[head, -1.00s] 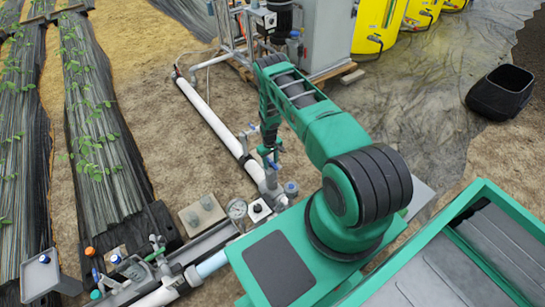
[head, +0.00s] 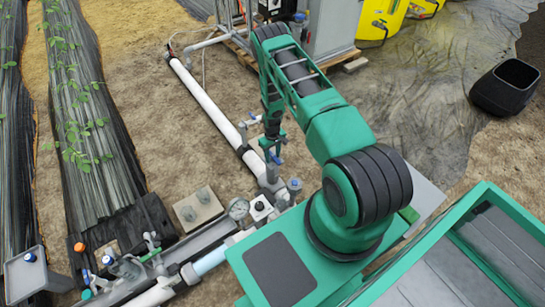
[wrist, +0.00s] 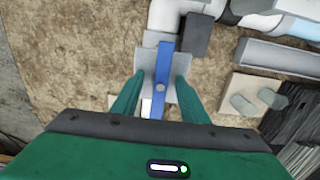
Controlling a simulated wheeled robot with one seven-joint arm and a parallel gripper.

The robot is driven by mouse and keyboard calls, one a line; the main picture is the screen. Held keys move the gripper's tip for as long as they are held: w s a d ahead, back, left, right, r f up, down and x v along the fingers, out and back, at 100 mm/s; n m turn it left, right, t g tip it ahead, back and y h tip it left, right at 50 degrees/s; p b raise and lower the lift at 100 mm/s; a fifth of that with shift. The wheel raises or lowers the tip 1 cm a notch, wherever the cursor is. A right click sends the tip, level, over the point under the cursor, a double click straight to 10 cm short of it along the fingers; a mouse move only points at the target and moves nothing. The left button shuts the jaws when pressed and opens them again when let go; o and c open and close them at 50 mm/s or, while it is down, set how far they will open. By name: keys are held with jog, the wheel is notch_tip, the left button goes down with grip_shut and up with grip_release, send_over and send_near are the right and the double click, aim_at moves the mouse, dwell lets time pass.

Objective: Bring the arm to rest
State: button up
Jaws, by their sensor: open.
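My arm reaches forward from its base and bends down, in the head view. My gripper (wrist: 155,82) points down in the wrist view, its two green fingers apart. A blue lever handle (wrist: 163,78) on a grey valve body (wrist: 148,62) shows between and beyond the fingers. I cannot tell from this view how much height separates the fingertips from the handle, or whether they touch it. In the head view the gripper (head: 274,148) is small and partly hidden, over the pipe fittings by the white pipe (head: 208,105).
A pressure gauge (head: 239,208) and pipework lie close to my base. A grey cabinet (head: 330,30) and yellow tanks (head: 380,18) stand at the back. A black crate (head: 505,87) is at right. Planted beds (head: 90,120) run along the left. Bare soil lies between.

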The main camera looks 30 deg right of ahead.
jog(key=shift+r, duration=1.35)
